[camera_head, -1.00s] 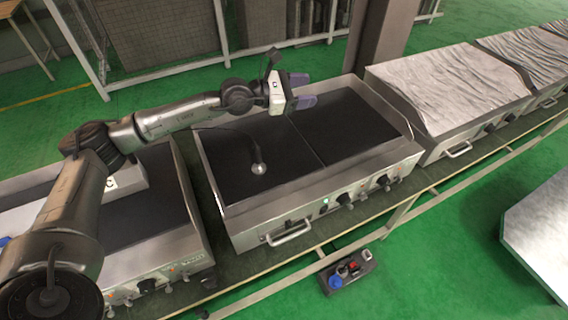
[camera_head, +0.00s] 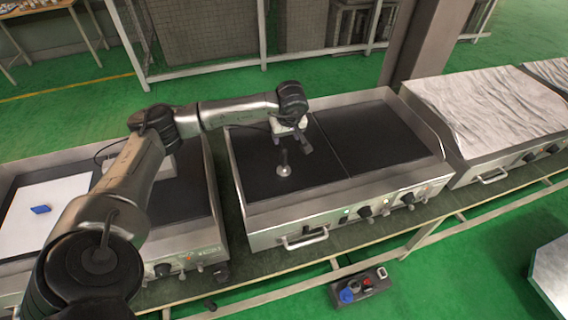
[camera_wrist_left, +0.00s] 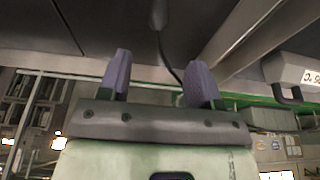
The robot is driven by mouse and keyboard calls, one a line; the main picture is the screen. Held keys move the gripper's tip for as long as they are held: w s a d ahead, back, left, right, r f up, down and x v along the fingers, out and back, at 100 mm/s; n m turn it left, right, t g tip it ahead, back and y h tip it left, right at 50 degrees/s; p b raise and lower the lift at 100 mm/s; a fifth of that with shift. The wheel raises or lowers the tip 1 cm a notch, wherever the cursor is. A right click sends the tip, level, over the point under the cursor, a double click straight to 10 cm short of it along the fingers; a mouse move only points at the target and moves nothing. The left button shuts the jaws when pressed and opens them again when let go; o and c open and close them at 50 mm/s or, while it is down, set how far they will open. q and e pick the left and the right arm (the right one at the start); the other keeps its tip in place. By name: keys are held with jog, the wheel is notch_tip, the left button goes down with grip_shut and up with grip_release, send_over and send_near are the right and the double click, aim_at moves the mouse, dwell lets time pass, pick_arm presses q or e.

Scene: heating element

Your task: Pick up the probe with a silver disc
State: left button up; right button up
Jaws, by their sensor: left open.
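The probe with a silver disc (camera_head: 284,171) stands on the left dark plate of the middle griddle, its disc down and its dark handle upright. Its cable runs off to the left behind my arm. My left gripper (camera_head: 293,142) is just above and behind the probe and points down. In the left wrist view my gripper's two purple fingers (camera_wrist_left: 160,80) are apart with nothing between them. The probe (camera_wrist_left: 159,14) shows there at the top edge, beyond the fingertips, partly cut off. My right gripper is out of view.
The middle griddle (camera_head: 262,212) has raised metal walls and front knobs. Another griddle on the left holds a white board (camera_head: 58,205) with a blue item (camera_head: 40,209). A covered griddle (camera_head: 480,105) stands on the right. The griddle's right plate (camera_head: 375,140) is clear.

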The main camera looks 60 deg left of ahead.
aim_at(283, 154)
pick_arm(q)
jog(key=b+x, duration=0.1)
jog(key=x, duration=0.6)
jog(key=shift+f, duration=0.4)
jog(key=shift+b+x, duration=0.4)
jog(key=shift+x, duration=2.25)
jog(key=shift+w, duration=0.1)
jog(key=c, duration=1)
grip_shut()
jog(key=shift+r, duration=0.15)
